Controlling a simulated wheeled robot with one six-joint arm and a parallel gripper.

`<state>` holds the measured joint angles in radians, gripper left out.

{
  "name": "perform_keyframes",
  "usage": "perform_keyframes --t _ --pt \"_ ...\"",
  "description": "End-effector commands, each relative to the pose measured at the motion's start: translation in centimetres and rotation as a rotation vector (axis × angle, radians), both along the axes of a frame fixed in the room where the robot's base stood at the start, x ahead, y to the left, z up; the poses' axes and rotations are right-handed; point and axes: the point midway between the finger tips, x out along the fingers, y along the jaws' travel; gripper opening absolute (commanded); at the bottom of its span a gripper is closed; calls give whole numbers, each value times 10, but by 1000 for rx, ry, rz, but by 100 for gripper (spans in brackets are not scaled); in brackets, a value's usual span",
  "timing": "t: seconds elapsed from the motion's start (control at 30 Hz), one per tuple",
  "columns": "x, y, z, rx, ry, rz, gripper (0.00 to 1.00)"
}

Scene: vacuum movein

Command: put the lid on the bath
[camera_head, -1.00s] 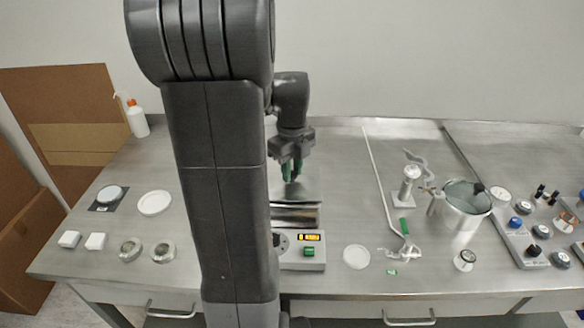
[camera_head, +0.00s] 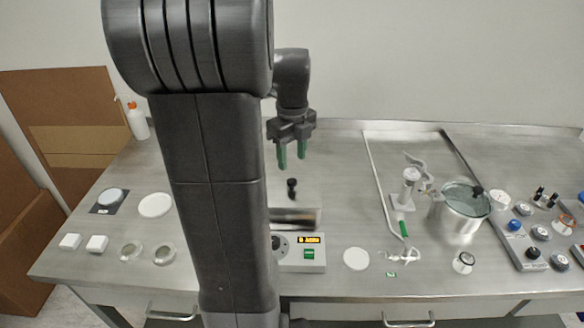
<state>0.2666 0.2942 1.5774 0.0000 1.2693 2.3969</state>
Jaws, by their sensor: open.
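The bath (camera_head: 300,252) is a metal box with a lit display and a green switch on its front, near the middle of the bench. My arm hides its left part. The lid's black knob (camera_head: 292,188) stands upright above the bath, and the shiny lid surface around it blends with the steel. The lid appears to lie over the bath's top, but I cannot tell how evenly it is seated. My gripper (camera_head: 292,158) has two green fingers, spread apart and empty. It hangs above the knob, with a visible gap between them.
A white disc (camera_head: 356,258) lies right of the bath. Small dishes and white blocks (camera_head: 97,243) sit at the left. The bench behind the bath is fairly clear.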

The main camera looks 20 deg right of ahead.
Motion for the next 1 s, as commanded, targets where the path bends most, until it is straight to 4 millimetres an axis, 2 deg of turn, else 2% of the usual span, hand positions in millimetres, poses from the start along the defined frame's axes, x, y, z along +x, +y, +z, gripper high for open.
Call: perform_keyframes --t 0.03,0.2,0.4,0.8,1.0 --pt "1 0 13 -2 -5 0 46" --pt "0 0 47 -1 -3 0 46" --pt "0 0 69 0 -1 0 46" --pt "0 0 72 0 1 0 46" --pt "0 0 59 1 3 0 46"
